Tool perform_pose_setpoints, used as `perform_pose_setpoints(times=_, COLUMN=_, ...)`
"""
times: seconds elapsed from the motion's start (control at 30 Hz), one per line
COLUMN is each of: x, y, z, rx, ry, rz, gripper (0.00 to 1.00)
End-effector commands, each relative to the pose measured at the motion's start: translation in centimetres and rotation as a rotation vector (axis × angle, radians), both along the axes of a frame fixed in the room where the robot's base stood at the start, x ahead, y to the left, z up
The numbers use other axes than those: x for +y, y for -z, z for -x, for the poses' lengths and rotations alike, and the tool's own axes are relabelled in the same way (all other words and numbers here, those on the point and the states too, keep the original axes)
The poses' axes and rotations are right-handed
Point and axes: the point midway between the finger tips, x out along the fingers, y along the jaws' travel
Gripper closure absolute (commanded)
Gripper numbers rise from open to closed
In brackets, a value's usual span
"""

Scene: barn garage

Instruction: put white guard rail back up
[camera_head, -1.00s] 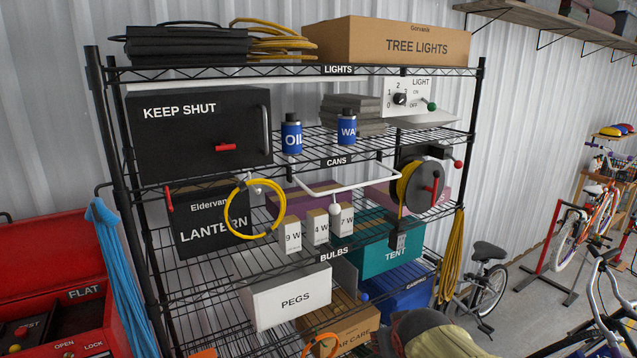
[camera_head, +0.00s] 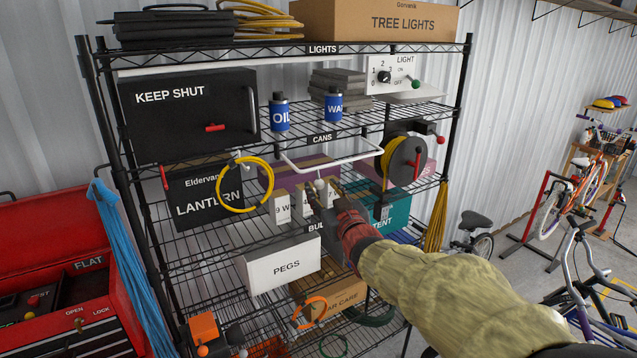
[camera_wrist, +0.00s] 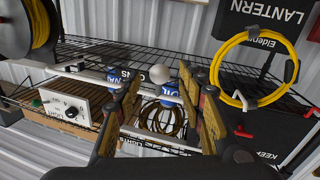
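The white guard rail (camera_head: 345,162) is a bent white bar at the front of the CANS shelf, hanging in front of and below the shelf edge. A pale round knob (camera_head: 320,184) hangs below it. The rail also shows in the wrist view (camera_wrist: 90,73), and the knob (camera_wrist: 160,73) is there between the fingertips or just beyond them. My gripper (camera_head: 324,192) reaches in from the lower right, its tips close to the knob. In the wrist view my gripper (camera_wrist: 160,85) has its two fingers apart. I cannot tell whether either finger touches the knob.
Blue OIL (camera_head: 279,112) and WA-labelled (camera_head: 333,104) cans stand above the rail. Small white bulb boxes (camera_head: 282,208) sit close behind my gripper. A yellow hose loop (camera_head: 221,188) hangs left, a cable reel (camera_head: 405,160) right. The PEGS box (camera_head: 279,267) is below.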

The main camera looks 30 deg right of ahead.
Motion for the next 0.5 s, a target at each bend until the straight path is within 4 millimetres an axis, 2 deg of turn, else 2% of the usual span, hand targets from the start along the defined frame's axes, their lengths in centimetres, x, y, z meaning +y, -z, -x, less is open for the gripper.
perform_pose_setpoints(times=0.2, x=-0.5, y=0.0, z=-2.7, rx=0.002, ry=0.0, rz=0.0, gripper=0.6)
perform_pose_setpoints(times=0.5, x=-0.7, y=0.0, z=-3.6, rx=0.001, ry=0.001, rz=-0.001, gripper=0.6)
